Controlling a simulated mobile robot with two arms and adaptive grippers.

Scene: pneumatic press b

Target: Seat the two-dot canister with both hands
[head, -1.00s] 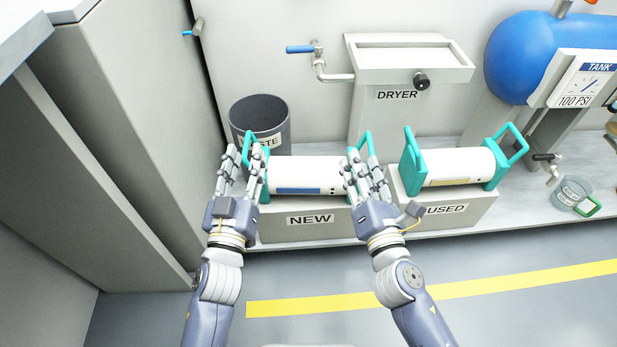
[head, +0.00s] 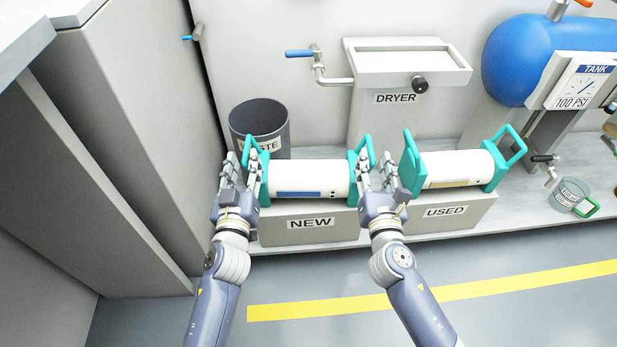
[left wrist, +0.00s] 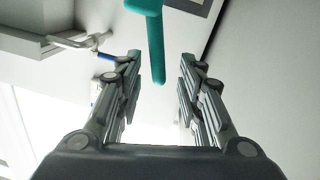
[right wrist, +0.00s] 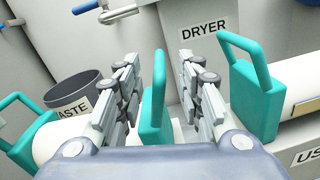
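The two-dot canister (head: 305,178) is a white cylinder with a blue label, two small dark dots near its right end, and a teal handle at each end. It lies level on the grey block marked NEW (head: 285,232). My left gripper (head: 242,168) is open, its fingers on either side of the left handle (left wrist: 156,50), with gaps showing in the left wrist view. My right gripper (head: 375,178) is open around the right handle (right wrist: 153,100), with a finger on each side. My fingers hide part of both handles.
A second canister (head: 455,168) with a tan label lies on the USED block (head: 470,208) close on the right. The WASTE bin (head: 258,118) stands behind the left handle. The dryer (head: 408,70) with its bare top stands behind. A tall cabinet (head: 130,110) is on the left.

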